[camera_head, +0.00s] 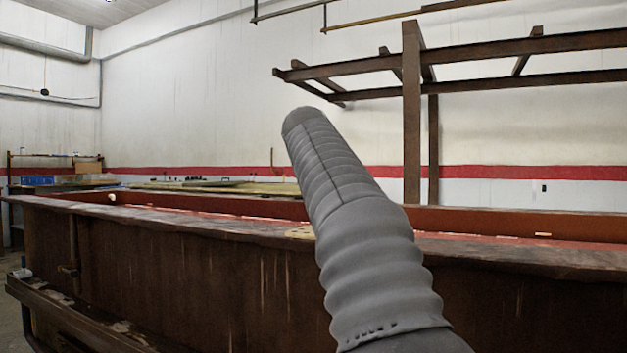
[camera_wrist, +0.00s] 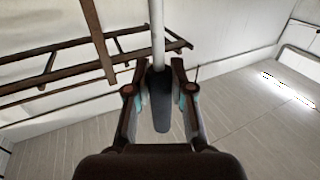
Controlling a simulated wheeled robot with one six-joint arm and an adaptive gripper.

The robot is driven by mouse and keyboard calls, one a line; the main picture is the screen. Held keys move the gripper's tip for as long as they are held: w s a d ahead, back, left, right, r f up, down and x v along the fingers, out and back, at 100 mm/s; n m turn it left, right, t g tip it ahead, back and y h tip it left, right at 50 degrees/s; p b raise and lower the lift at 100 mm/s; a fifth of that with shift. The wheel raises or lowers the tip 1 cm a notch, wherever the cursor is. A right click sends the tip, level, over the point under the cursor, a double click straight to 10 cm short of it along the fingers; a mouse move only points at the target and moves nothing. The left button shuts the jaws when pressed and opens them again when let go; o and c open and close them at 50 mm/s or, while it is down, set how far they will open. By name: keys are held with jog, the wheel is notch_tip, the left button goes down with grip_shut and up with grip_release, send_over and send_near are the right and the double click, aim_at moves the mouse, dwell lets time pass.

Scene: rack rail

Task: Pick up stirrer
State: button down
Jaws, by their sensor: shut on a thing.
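In the wrist view, my gripper (camera_wrist: 160,90) is shut on the stirrer (camera_wrist: 161,108). Its two fingers press on the stirrer's dark handle from the left and right. A thin pale rod runs from the handle up to the top edge of the picture, where its end is cut off. The lower end of the handle shows free between the fingers. My gripper and the stirrer cannot be made out in the head view.
A long rusty brown rail (camera_head: 190,270) crosses the head view. A brown rack frame (camera_head: 412,120) with a post and beams rises at the right. Boards (camera_head: 225,187) lie far back by the wall. The wrist view shows the rack (camera_wrist: 100,45) and open ceiling.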

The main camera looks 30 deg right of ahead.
jog(key=shift+r, duration=0.15)
notch_tip(320, 180, up, 4)
jog(key=p, duration=0.2)
jog(key=shift+r+p, duration=0.25)
jog(key=shift+p, duration=0.15)
jog(key=s+d+r+p, duration=0.6)
jog(key=d+r+p, duration=0.1)
jog(key=d+r, duration=0.2)
jog(key=shift+s+d+r, duration=0.15)
jog(key=shift+s+d, duration=0.1)
jog(key=shift+s, duration=0.15)
